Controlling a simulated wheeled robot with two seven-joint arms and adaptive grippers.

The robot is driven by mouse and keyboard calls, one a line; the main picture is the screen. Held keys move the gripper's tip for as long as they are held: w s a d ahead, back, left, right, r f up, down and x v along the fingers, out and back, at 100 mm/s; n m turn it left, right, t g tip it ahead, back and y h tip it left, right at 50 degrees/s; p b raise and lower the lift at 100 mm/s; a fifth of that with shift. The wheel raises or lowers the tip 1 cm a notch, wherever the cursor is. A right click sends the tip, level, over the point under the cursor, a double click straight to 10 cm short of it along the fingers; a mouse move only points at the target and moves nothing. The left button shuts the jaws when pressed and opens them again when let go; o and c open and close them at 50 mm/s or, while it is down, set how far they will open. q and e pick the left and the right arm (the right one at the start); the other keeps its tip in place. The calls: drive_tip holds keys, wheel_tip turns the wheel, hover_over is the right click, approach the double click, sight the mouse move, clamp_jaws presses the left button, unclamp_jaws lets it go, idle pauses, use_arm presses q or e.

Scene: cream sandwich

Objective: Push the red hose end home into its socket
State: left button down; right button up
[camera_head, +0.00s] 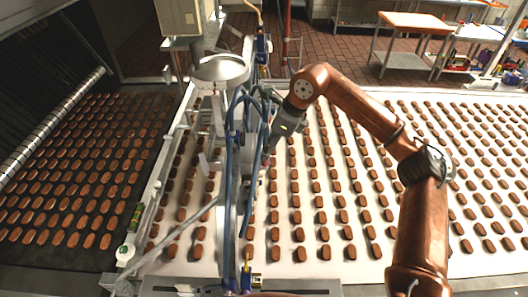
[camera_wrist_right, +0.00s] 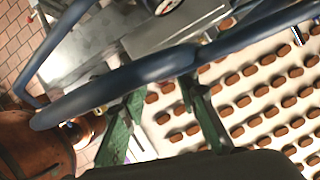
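My right gripper (camera_head: 270,143) is beside the bundle of blue hoses (camera_head: 232,150) on the machine in the middle of the head view. In the right wrist view its two green fingers (camera_wrist_right: 162,92) stand apart, and a thick blue hose (camera_wrist_right: 95,93) crosses over their tips. I see nothing held between them. I cannot make out a red hose end or its socket in either view; the hoses and gripper may hide them. My left gripper does not show.
A white conveyor (camera_head: 310,215) with rows of brown biscuits lies under the arm. A dark belt (camera_head: 90,170) with more biscuits is at left. Metal machine parts (camera_head: 220,70) and a rail crowd the hoses. An orange-topped table (camera_head: 415,22) stands at the back.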

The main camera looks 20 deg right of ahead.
drive_tip(key=v, duration=0.9)
drive_tip(key=shift+r, duration=0.4)
drive_tip(key=shift+s+f, duration=0.1)
